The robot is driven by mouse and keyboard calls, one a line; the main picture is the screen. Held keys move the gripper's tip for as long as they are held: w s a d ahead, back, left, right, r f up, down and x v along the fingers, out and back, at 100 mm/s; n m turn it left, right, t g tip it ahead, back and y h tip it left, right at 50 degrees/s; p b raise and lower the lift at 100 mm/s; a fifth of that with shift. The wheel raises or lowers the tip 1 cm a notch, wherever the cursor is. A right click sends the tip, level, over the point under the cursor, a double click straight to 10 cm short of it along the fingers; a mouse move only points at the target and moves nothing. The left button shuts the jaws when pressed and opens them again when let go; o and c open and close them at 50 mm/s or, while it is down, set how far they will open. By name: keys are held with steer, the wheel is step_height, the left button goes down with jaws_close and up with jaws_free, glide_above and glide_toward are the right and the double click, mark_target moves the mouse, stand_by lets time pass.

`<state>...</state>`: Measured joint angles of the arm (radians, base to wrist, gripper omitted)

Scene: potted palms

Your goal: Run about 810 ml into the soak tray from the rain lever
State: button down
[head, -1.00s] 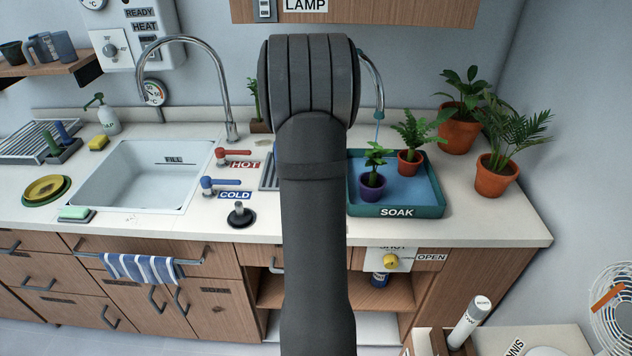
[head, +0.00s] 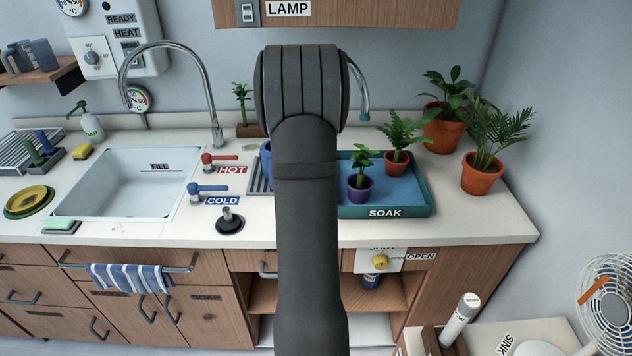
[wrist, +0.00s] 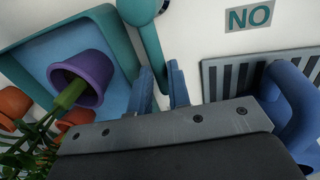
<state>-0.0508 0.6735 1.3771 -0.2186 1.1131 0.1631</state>
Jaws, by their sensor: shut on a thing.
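The teal rain lever (wrist: 151,38) shows in the wrist view, with its end between the blue fingers of my gripper (wrist: 161,70), which is shut on it. In the head view my arm hides the gripper and lever. The soak tray (head: 424,209) is teal with a blue inside and stands right of my arm; it also shows at the upper left of the wrist view (wrist: 22,57). The rain spout's teal tip (head: 365,116) hangs above the tray, with no stream visible below it. The water level cannot be read.
A purple pot (head: 358,190) and a terracotta pot (head: 396,165) stand in the tray. Larger potted palms (head: 482,178) stand to its right. A blue vessel (wrist: 293,108) sits on a slatted grate (wrist: 213,80) beside my gripper. The counter's front right is clear.

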steer(key=shift+d, duration=0.1)
steer(key=c, duration=1.3)
jaws_free()
steer(key=shift+c, duration=0.2)
steer(key=a+r, duration=0.1)
steer(key=r, duration=0.7)
steer(key=a+r, duration=0.2)
steer(key=r, duration=0.7)
steer(key=shift+a, duration=0.25)
